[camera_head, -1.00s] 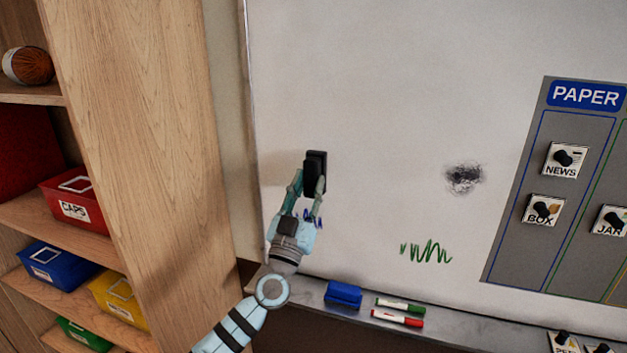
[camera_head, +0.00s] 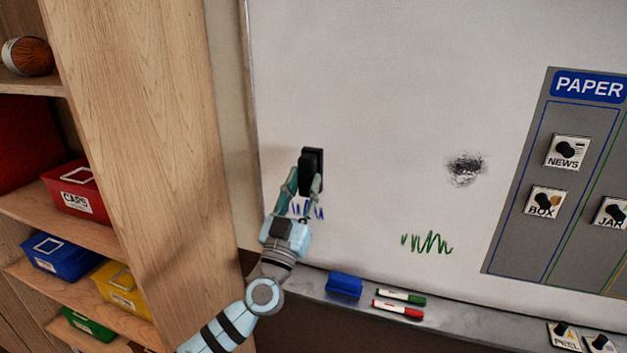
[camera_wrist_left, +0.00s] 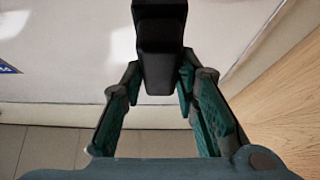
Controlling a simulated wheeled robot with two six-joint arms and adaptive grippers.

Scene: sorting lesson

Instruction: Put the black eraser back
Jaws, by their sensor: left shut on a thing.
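The black eraser (camera_head: 312,158) is upright against the left part of the whiteboard (camera_head: 390,95). My left gripper (camera_head: 304,186) is shut on its lower part. In the left wrist view the black eraser (camera_wrist_left: 160,45) sits between the two fingertips of my left gripper (camera_wrist_left: 159,80). I cannot tell whether the eraser touches the board. Blue pen strokes (camera_head: 317,212) show partly behind the gripper. My right gripper is not in view.
The tray ledge (camera_head: 450,327) below the board holds a blue eraser (camera_head: 344,286), a green marker (camera_head: 401,296) and a red marker (camera_head: 398,310). A dark smudge (camera_head: 465,168) and green scribble (camera_head: 427,242) mark the board. A wooden shelf (camera_head: 150,120) stands at left.

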